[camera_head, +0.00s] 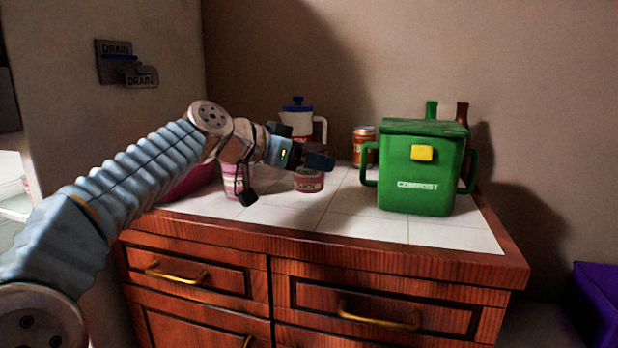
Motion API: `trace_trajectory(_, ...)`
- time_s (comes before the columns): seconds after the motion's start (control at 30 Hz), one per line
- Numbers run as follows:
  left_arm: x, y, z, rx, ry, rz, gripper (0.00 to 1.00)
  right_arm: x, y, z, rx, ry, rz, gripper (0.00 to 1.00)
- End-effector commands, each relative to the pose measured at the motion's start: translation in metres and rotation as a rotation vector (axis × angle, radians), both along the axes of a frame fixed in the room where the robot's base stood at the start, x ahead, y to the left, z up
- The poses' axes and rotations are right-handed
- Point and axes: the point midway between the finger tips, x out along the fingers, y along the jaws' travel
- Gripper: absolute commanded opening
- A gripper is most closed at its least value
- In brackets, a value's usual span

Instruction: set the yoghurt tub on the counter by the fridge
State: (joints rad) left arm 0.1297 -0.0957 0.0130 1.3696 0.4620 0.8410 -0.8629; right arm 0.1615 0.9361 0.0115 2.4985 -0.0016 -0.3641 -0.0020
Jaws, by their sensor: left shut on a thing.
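The yoghurt tub (309,184), a small dark pink tub with a pale lower edge, shows below the fingers of my left gripper (319,161). My left gripper reaches in over the counter (278,215) from the left and is shut on the tub. The pale fridge side (160,130) stands at the left, beside the counter. My right gripper is out of view.
A green compost bin (415,170) stands at the right of the counter. Behind are an orange-brown jar (364,147), a white jug with a blue lid (297,118) and bottles (462,112). A pink-and-white container (232,180) is partly behind my wrist. Front tiles are clear.

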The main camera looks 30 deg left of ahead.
Motion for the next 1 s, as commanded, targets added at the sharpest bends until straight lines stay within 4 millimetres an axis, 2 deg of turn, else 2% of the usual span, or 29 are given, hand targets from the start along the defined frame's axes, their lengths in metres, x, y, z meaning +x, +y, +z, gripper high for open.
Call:
trace_trajectory(0.1, 0.002, -0.001, -0.023, -0.002, 0.004, 0.0, 0.38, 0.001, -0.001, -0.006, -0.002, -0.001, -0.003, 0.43)
trace_trajectory(0.2, 0.002, -0.001, -0.032, -0.002, 0.002, 0.0, 0.38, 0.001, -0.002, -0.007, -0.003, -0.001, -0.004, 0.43)
trace_trajectory(0.6, 0.003, -0.001, -0.038, 0.0, 0.001, -0.001, 0.38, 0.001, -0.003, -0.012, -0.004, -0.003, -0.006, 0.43)
trace_trajectory(0.63, 0.002, -0.001, -0.037, 0.0, 0.002, -0.001, 0.78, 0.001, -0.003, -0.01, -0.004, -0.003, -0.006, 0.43)
trace_trajectory(0.7, 0.003, -0.001, -0.036, 0.0, 0.002, -0.001, 0.89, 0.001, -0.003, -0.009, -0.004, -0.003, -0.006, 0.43)
trace_trajectory(0.77, 0.003, -0.001, -0.036, 0.0, 0.002, -0.001, 0.98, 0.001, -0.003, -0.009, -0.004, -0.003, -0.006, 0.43)
trace_trajectory(0.8, 0.003, -0.001, -0.036, 0.0, 0.002, -0.001, 0.99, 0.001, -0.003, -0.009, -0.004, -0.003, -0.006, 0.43)
trace_trajectory(1.0, 0.002, -0.001, -0.036, 0.0, 0.002, -0.001, 0.99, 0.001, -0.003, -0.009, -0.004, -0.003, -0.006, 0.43)
